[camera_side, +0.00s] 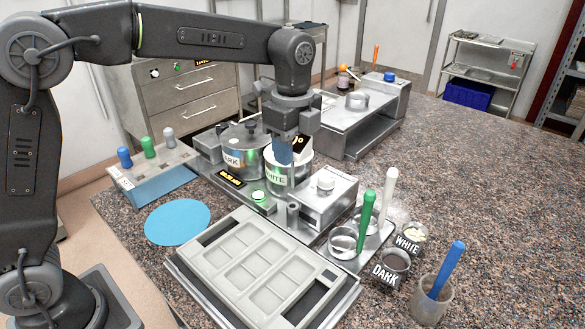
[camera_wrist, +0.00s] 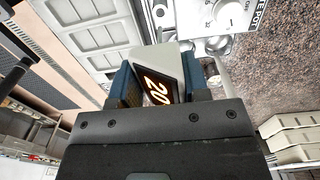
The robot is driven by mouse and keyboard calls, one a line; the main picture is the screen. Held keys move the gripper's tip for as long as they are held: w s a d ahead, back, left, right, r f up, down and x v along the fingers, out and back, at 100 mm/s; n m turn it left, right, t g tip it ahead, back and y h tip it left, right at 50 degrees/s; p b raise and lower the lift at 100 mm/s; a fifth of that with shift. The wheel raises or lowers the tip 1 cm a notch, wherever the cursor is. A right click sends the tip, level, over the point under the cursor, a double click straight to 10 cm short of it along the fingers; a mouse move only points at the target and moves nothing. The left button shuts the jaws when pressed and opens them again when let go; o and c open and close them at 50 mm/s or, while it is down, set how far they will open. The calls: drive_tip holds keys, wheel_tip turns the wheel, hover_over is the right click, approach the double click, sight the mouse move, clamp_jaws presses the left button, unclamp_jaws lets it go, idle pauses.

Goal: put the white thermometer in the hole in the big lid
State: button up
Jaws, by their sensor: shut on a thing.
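My gripper (camera_side: 291,152) is shut on the white thermometer (camera_side: 302,145), above and in front of the pot marked WHITE (camera_side: 275,178). In the wrist view the thermometer (camera_wrist: 168,60) sits between the blue finger pads of my gripper (camera_wrist: 160,82). Its dark display shows orange digits, "20" being readable. Its probe cannot be made out clearly. A metal lid with a black knob (camera_side: 251,126) covers the pot marked DARK (camera_side: 232,160), left of the gripper.
A grey mould tray (camera_side: 232,226) lies in front. Green (camera_side: 366,218) and white (camera_side: 389,190) spatulas stand at right, near small DARK (camera_side: 392,272) and WHITE (camera_side: 408,243) cups. A blue-handled tool stands in a beaker (camera_side: 428,306). The granite top is free at far right.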

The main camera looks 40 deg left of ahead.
wheel_tip(320, 180, up, 9)
drive_tip(key=shift+r, duration=0.2)
drive_tip(key=w+a+n, duration=0.1)
drive_tip(key=w+a, duration=0.1)
drive_tip(key=a, duration=1)
drive_tip(key=w+a+n, duration=0.1)
drive_tip(key=w+a, duration=0.2)
drive_tip(key=a, duration=1)
wheel_tip(320, 180, down, 9)
drive_tip(key=d, duration=0.1)
drive_tip(key=shift+s+r, duration=0.15)
drive_tip(key=shift+s, duration=0.05)
drive_tip(key=shift+f, duration=3.85)
